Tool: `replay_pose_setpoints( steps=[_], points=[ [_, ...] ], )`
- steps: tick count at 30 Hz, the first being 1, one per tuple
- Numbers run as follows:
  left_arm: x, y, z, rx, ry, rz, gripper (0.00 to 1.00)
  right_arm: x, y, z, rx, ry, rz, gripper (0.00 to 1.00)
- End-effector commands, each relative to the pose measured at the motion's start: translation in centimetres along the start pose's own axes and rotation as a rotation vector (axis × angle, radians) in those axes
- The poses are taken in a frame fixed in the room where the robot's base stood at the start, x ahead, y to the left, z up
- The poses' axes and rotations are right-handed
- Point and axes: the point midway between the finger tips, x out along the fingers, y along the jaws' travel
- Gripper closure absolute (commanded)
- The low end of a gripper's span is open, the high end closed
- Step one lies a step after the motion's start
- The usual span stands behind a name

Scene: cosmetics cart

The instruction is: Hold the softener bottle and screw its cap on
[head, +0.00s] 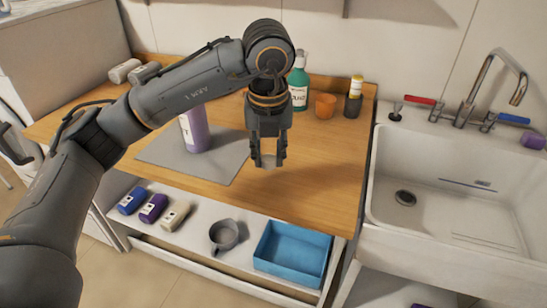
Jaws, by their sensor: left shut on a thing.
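The softener bottle (196,132), purple with a white label, stands upright on the grey mat (165,147) on the wooden counter. My left arm passes in front of its top, so I cannot see its neck. My left gripper (267,160) points down over the counter, to the right of the bottle and apart from it. It is shut on a small pale thing that looks like the cap, mostly covered by the fingers. My right gripper is not in view.
A green bottle (298,82), an orange cup (325,105) and a dark container with a yellow top (354,97) stand at the back. A white sink (440,190) is at the right. A lower shelf holds several small bottles, a grey mug (224,235) and a blue bin (290,252).

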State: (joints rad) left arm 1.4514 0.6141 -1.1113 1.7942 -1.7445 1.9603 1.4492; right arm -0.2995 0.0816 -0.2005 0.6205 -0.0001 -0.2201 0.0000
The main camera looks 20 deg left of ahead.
Motion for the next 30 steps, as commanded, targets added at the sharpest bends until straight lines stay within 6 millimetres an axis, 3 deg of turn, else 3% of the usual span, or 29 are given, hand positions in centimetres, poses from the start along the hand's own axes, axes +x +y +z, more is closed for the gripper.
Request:
replay_pose_setpoints(
  steps=[4, 10, 25, 30],
  points=[
    [-1.7, 0.6, -2.7, 0.002, -0.004, -0.002, 0.84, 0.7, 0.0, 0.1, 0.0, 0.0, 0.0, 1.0],
    [-3.1, 1.1, -4.6, -0.002, -0.003, -0.002, 0.84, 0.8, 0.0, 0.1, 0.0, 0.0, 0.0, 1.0],
    [-3.3, 1.2, -5.1, 0.0, 0.0, -0.001, 0.84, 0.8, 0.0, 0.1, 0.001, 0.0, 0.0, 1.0],
    [-2.2, 1.3, -5.2, 0.106, 0.002, -0.015, 0.84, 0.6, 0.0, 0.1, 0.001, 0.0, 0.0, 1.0]
  ],
)
